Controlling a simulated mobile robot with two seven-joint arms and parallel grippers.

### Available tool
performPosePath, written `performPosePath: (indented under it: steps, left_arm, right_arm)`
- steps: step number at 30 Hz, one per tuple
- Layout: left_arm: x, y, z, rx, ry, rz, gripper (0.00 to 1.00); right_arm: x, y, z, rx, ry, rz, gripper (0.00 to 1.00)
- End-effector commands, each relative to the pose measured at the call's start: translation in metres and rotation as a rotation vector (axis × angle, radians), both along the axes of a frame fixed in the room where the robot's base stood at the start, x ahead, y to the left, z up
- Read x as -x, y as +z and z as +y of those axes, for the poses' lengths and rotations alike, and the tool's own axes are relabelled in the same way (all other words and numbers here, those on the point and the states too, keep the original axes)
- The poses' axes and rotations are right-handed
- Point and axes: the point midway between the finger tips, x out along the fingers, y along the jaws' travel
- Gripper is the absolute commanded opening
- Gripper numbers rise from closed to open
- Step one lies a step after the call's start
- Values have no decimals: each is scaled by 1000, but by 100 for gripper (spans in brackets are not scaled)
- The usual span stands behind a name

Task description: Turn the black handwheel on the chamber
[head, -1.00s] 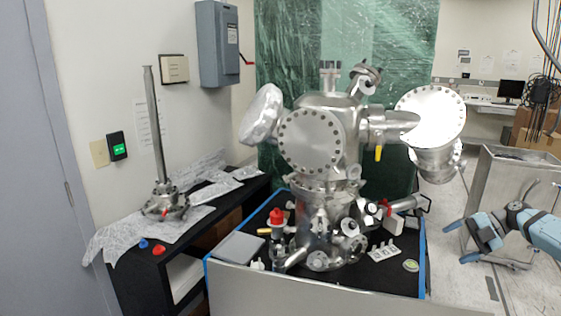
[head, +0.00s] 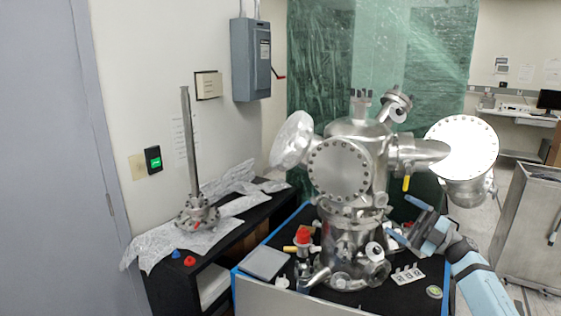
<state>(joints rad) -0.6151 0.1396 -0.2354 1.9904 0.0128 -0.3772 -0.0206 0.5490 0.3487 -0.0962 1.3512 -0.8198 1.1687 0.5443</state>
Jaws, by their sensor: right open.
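The silver metal chamber (head: 352,225) stands upright on a black-topped table (head: 270,232) in the head view. I cannot clearly make out a black handwheel. A small round fitting with a dark centre (head: 373,250) sits low on the chamber's right front. My right gripper (head: 405,219) is open and empty, its fingers pointing left, just right of the chamber's lower body and right of that fitting. A gap to the fitting shows in the picture, but I cannot tell the depth. My left gripper is not in view.
A large flanged arm of the chamber (head: 462,147) hangs above my right gripper, with a yellow handle (head: 406,184) close by. A red-capped valve (head: 303,236), a grey box (head: 264,262) and a white bracket (head: 407,274) crowd the tabletop. A metal cart (head: 528,230) stands right.

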Motion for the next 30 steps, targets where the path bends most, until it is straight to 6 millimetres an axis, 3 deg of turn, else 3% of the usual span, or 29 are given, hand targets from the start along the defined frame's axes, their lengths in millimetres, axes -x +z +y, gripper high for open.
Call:
performPosePath:
  steps: [6, 11, 15, 21, 26, 30]
  left_arm:
    - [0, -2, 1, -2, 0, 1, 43]
    - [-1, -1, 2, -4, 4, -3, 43]
    - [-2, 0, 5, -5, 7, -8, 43]
    - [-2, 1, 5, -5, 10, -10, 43]
    - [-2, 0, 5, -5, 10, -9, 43]
    - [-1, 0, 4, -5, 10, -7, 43]
  right_arm:
    - [-42, 21, -36, -213, -297, 66, 82]
    - [-79, 19, -82, -375, -590, 217, 82]
    - [-104, -4, -119, -457, -818, 416, 82]
    - [-118, -45, -146, -473, -1011, 680, 82]
    - [-120, -79, -156, -439, -1106, 887, 82]
    - [-95, -129, -131, -400, -1091, 949, 82]
